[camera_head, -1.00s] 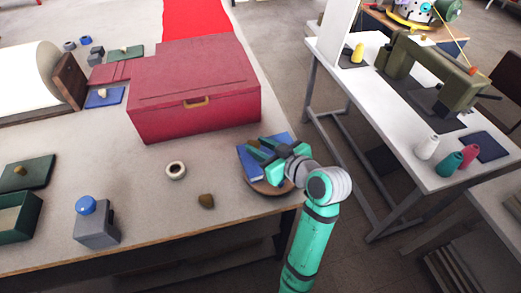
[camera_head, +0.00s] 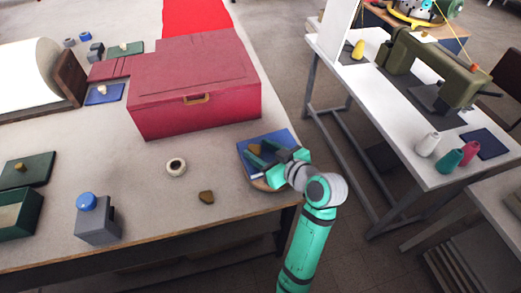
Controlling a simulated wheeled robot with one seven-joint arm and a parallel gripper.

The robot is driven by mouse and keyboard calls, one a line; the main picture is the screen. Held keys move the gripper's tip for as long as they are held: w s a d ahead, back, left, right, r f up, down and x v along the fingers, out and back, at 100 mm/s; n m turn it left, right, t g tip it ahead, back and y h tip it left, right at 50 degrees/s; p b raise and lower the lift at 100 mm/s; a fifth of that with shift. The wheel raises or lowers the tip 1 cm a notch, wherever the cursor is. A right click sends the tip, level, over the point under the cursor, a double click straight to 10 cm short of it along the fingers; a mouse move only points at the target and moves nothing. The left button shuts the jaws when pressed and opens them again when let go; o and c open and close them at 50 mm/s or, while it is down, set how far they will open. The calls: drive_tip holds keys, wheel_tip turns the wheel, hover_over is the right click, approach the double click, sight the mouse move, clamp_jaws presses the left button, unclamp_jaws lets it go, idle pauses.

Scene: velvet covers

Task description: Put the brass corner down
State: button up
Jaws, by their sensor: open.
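My gripper (camera_head: 258,158) is open over a blue book-like cover (camera_head: 284,137) near the table's right edge. A small brown-gold piece, which looks like the brass corner (camera_head: 255,149), shows on the cover beside the fingertips. I cannot tell whether a finger still touches it. The cover rests on a round brown board (camera_head: 262,184), mostly hidden by my gripper and the cover. A second piece of similar brown-gold colour (camera_head: 206,197) lies on the bare table to the left.
A large red box (camera_head: 195,85) stands behind the cover. A white sewing table (camera_head: 370,110) stands right across a gap.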

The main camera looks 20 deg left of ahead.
drive_tip(key=shift+r, duration=0.2)
drive_tip(key=v, duration=1.2)
drive_tip(key=shift+d+f, duration=0.1)
